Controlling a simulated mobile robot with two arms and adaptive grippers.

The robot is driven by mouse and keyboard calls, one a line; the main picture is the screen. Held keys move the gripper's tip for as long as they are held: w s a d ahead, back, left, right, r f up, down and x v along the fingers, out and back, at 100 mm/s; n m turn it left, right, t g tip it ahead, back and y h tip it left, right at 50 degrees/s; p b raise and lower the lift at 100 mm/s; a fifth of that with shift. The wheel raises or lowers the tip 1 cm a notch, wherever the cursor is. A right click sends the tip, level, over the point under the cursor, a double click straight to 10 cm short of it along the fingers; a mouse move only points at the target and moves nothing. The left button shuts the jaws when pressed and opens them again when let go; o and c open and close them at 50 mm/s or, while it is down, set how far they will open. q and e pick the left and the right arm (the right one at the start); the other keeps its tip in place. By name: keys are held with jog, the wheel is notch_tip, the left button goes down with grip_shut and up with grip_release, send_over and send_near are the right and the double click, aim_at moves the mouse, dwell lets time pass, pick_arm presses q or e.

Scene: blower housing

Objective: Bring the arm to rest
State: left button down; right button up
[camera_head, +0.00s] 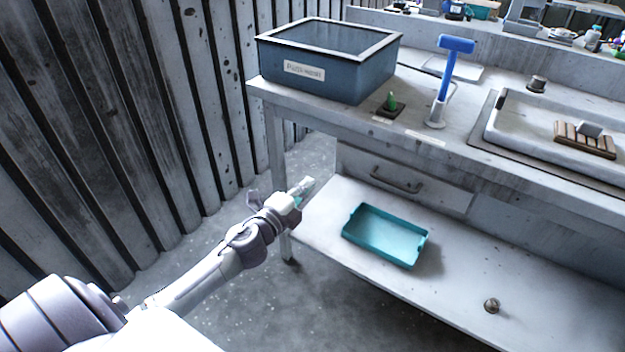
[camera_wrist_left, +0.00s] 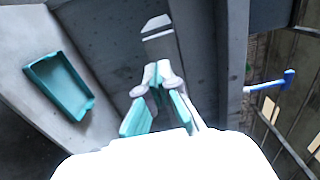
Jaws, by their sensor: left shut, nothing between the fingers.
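My left arm comes in from the lower left in the head view. Its gripper (camera_head: 303,189) is in front of the bench, near the left end of the lower shelf. In the left wrist view the gripper (camera_wrist_left: 158,72) shows with its fingers together and nothing between them. It is apart from the teal tray (camera_head: 385,236), which lies empty on the lower shelf; the tray also shows in the left wrist view (camera_wrist_left: 62,88). My right gripper is not in view.
A dark blue bin (camera_head: 330,75) with a label stands on the bench top (camera_head: 440,125). A blue hammer-shaped tool (camera_head: 445,75) stands upright in a holder. A sink (camera_head: 520,125) is at the right. A small round part (camera_head: 491,305) lies on the lower shelf. Floor between wall and bench is clear.

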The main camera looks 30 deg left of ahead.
pick_arm(q)
jog(key=shift+s, duration=0.15)
